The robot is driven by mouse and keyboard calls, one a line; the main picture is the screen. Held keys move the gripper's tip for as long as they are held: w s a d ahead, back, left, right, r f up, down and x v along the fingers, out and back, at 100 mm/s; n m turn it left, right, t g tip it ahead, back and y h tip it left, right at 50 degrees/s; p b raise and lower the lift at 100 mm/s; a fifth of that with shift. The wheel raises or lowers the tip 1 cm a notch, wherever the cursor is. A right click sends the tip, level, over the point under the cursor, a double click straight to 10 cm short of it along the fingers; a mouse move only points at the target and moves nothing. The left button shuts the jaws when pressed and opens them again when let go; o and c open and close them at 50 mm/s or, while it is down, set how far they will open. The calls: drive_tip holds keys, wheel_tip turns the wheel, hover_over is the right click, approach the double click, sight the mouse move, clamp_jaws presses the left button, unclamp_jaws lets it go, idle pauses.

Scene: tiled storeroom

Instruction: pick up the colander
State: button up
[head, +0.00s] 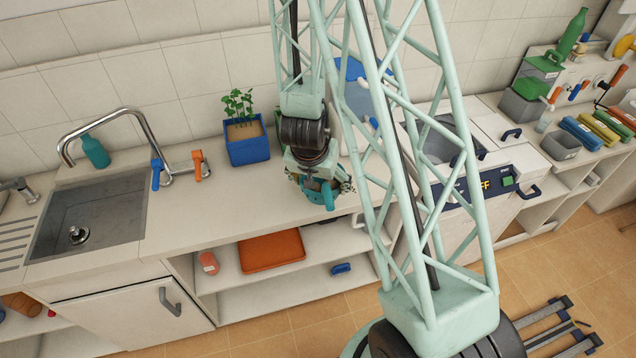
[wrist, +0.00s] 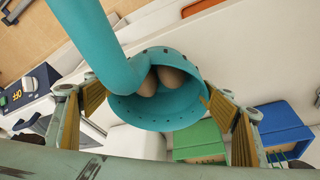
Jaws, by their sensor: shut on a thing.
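The colander (wrist: 160,119) is a teal perforated bowl with a thick teal handle (wrist: 98,45) reaching to the upper left of the wrist view. Two or so brown rounded things (wrist: 160,80) lie in it. My gripper (wrist: 165,112) has its yellow-padded fingers on both sides of the bowl and is shut on it. In the head view my gripper (head: 318,178) hangs over the counter near its front edge, with a bit of the teal colander (head: 328,195) showing below it. My arm hides most of the colander there, and I cannot tell whether it touches the counter.
A blue planter (head: 248,151) stands left of my gripper, and a sink (head: 92,222) with a faucet lies farther left. An appliance with a dark panel (head: 490,186) is to the right. An orange tray (head: 271,251) sits on the shelf below. The counter between sink and planter is mostly clear.

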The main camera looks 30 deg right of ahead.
drive_tip(key=shift+s+a+r+b, duration=0.1)
drive_tip(key=shift+s+a+b, duration=0.05)
drive_tip(key=shift+s+b, duration=0.8)
drive_tip(key=shift+m, duration=0.3)
idle(0.3)
